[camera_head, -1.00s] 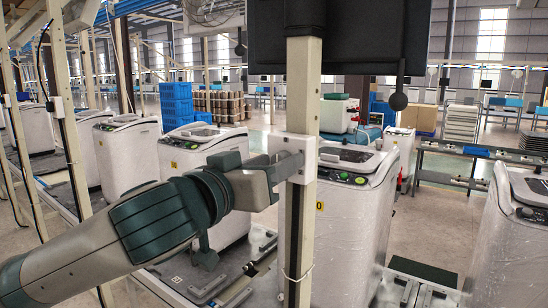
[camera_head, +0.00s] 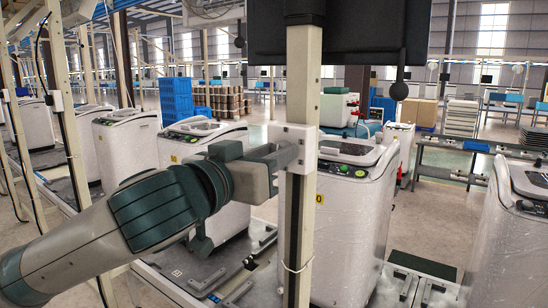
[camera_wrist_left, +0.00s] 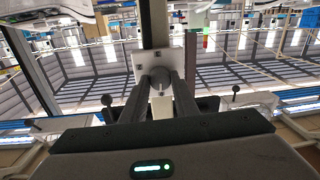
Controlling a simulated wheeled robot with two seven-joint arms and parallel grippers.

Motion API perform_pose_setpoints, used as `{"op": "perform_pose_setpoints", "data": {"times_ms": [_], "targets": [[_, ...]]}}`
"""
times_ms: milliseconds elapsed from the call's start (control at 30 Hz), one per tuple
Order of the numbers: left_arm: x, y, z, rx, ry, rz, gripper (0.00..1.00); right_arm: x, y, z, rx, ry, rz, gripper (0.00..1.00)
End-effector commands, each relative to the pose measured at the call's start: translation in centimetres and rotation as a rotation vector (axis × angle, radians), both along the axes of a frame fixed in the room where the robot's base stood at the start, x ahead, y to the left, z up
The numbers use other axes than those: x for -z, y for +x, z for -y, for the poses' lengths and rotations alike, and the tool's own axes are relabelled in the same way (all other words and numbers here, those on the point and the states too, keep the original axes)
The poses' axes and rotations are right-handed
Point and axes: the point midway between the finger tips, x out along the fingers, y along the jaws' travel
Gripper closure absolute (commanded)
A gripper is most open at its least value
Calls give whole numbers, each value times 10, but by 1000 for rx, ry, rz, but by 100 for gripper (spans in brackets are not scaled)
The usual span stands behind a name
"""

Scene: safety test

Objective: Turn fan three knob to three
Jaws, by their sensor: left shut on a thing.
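A white control box (camera_head: 309,137) is fixed to an upright beige post. Its knob is hidden behind my gripper in the head view. In the left wrist view a round grey knob (camera_wrist_left: 160,75) stands out from the white box plate (camera_wrist_left: 144,62). My left gripper (camera_head: 290,156) reaches the box from the left. Its two fingers (camera_wrist_left: 160,94) are shut on the knob, one on each side. The knob's marks are too small to read. A fan (camera_head: 208,8) shows at the top left, partly cut off. My right gripper is not in view.
The post (camera_head: 301,215) stands close in front of me, with a black screen (camera_head: 385,30) at the top. White wrapped machines (camera_head: 350,235) stand behind it and to both sides. Blue crates (camera_head: 176,100) are stacked farther back. Open floor (camera_head: 425,225) shows at the right.

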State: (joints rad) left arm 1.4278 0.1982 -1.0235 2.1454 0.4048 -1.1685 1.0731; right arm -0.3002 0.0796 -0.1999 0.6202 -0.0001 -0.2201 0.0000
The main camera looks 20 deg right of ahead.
Motion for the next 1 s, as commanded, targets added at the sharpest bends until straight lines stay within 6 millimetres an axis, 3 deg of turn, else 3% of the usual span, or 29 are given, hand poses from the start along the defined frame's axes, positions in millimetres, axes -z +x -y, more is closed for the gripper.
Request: {"op": "perform_pose_setpoints", "data": {"times_ms": [1000], "targets": [[4, 0, 0, -2, 550, 706, 96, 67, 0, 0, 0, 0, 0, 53]]}}
